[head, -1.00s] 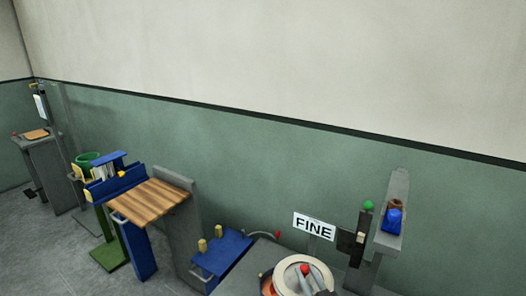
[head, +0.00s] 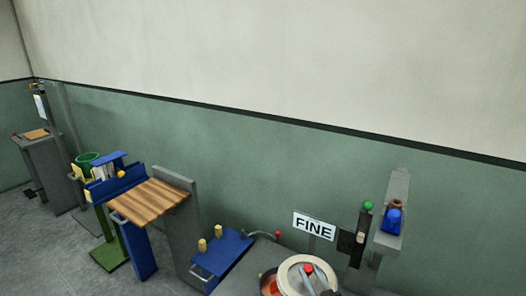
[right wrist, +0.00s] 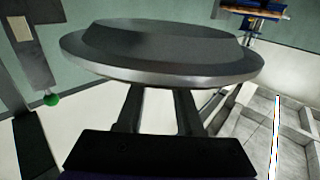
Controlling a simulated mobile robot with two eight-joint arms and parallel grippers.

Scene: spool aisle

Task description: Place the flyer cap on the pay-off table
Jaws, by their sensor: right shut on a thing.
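In the right wrist view the cap (right wrist: 160,55) fills the upper middle as a wide grey disc at the fingers' ends. A copper-coloured round thing (head: 268,284) shows partly beside the cap; I cannot tell whether they touch. A wood-topped table (head: 150,200) stands left of centre; I cannot tell whether it is the pay-off table. My left gripper is not in view.
A FINE sign (head: 314,225) stands behind the cap. A blue platform (head: 228,255) with yellow pegs lies to its left. A grey shelf (head: 393,243) holding a blue item (head: 393,221) is to the right. Green and blue stands are further left.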

